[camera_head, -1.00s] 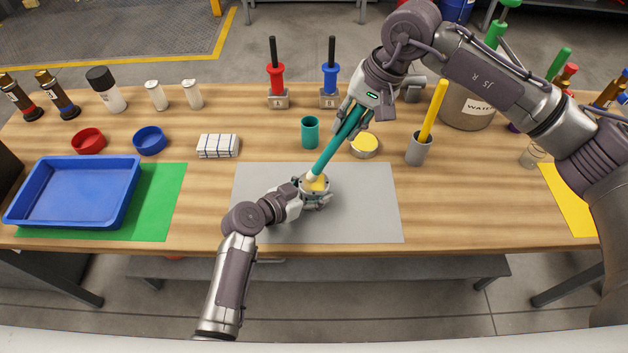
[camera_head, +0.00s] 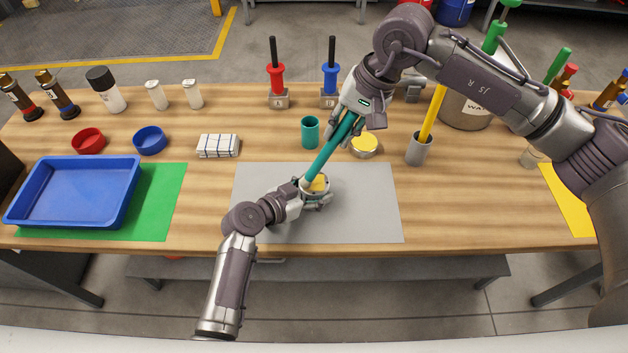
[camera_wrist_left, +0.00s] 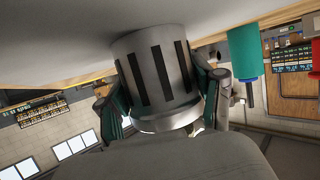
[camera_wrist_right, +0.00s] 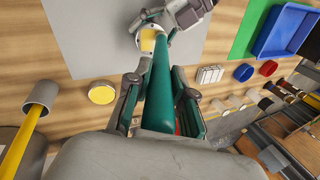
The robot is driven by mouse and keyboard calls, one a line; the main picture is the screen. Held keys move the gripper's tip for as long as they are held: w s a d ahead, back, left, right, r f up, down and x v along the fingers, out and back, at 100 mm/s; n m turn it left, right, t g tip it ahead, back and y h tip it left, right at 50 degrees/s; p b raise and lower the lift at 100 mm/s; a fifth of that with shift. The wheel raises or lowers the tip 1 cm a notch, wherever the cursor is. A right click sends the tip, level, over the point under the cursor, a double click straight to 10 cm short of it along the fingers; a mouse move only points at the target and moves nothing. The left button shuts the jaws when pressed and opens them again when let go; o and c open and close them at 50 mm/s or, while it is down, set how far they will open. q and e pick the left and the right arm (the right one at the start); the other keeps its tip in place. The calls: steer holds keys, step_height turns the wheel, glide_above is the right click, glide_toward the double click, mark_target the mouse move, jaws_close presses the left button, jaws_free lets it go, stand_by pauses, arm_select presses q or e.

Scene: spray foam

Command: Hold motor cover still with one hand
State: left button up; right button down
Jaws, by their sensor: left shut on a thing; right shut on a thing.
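The motor cover (camera_head: 322,186) is a small grey slotted cylinder with a yellow inside, standing on the grey mat (camera_head: 365,215). My left gripper (camera_head: 314,197) is shut on it from the near left. In the left wrist view the motor cover (camera_wrist_left: 155,70) sits between both fingers (camera_wrist_left: 160,105). My right gripper (camera_head: 350,117) is shut on a long teal tool (camera_head: 325,153) above the mat. The tool slants down to the cover's opening, and its tip is hidden there. In the right wrist view the teal tool (camera_wrist_right: 160,85) runs out between the fingers (camera_wrist_right: 160,110).
A teal cup (camera_head: 310,132), a yellow-topped round tin (camera_head: 364,145) and a grey holder with a yellow stick (camera_head: 418,150) stand behind the mat. The mat's right part is clear.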

steer(key=shift+d, duration=0.15)
steer(key=shift+d+f, duration=0.1)
steer(key=shift+d, duration=0.65)
steer(key=shift+w, duration=0.1)
steer(key=shift+w+a+r, duration=0.2)
steer(key=shift+w+a, duration=0.6)
steer(key=shift+a, duration=0.15)
steer(key=shift+s, duration=0.1)
